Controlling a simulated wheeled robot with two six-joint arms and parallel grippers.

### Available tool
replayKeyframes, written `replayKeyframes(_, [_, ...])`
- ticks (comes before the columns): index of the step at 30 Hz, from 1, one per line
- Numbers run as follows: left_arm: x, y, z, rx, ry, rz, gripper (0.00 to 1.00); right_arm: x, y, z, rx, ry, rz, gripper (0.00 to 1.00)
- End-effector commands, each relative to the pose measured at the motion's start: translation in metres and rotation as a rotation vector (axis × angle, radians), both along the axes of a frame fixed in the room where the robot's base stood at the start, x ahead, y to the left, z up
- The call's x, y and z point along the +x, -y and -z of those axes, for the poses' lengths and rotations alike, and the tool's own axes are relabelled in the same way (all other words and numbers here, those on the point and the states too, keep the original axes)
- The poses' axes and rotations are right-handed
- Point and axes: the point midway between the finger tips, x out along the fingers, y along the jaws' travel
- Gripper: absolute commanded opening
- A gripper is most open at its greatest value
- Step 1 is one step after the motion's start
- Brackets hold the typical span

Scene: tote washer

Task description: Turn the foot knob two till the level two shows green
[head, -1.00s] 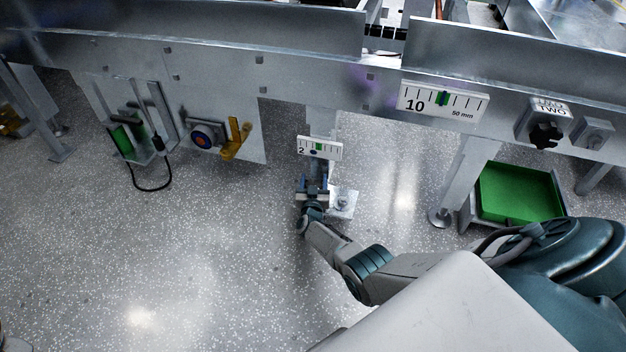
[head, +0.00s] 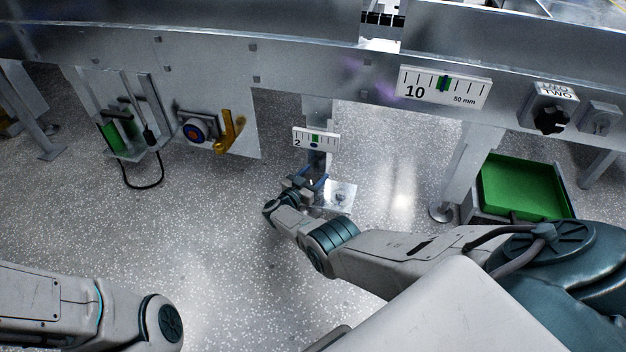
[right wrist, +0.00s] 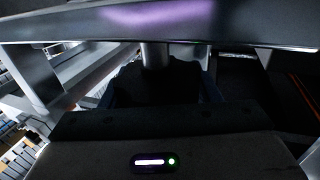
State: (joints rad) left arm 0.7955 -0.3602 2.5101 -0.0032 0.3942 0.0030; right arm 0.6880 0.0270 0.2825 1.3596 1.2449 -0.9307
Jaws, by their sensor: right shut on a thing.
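The level two (head: 316,139) is a small white plate marked 2 on the leg below the beam, with tick marks and a green patch near its middle. The exact place of its marker is too small to read. My right gripper (head: 308,188) is low on that leg, below the plate, above the metal foot plate. It is shut on the foot knob two, which it mostly hides in the head view. In the right wrist view the dark knob (right wrist: 155,84) sits between the fingers under a metal post. Only my left arm's links show; its gripper is out of view.
A larger white scale (head: 444,87) marked 10 and 50 mm is on the beam, with a black knob (head: 550,120) labelled TWO to its right. A green tray (head: 520,190) stands at right. A yellow handle (head: 229,132) hangs at left. The speckled floor in front is clear.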

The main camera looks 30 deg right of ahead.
Motion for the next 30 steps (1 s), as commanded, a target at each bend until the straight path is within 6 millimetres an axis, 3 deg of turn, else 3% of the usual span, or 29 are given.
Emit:
replayKeyframes(9, [0.0023, 0.0003, 0.0119, 0.004, -0.017, 0.006, 0.36, -0.0014, -0.0026, 0.0021, 0.003, 0.000, 0.079, 0.33])
replayKeyframes(26, [0.0028, 0.0003, 0.0131, 0.005, -0.021, 0.006, 0.36, -0.0025, -0.0032, 0.0015, 0.004, -0.004, 0.098, 0.33])
replayKeyframes(27, [0.0028, 0.0004, 0.0132, 0.005, -0.021, 0.006, 0.36, -0.0025, -0.0033, 0.0015, 0.004, -0.004, 0.098, 0.60])
replayKeyframes(30, [0.0028, 0.0004, 0.0132, 0.005, -0.021, 0.006, 0.36, -0.0025, -0.0028, 0.0014, 0.004, -0.004, 0.098, 0.78])
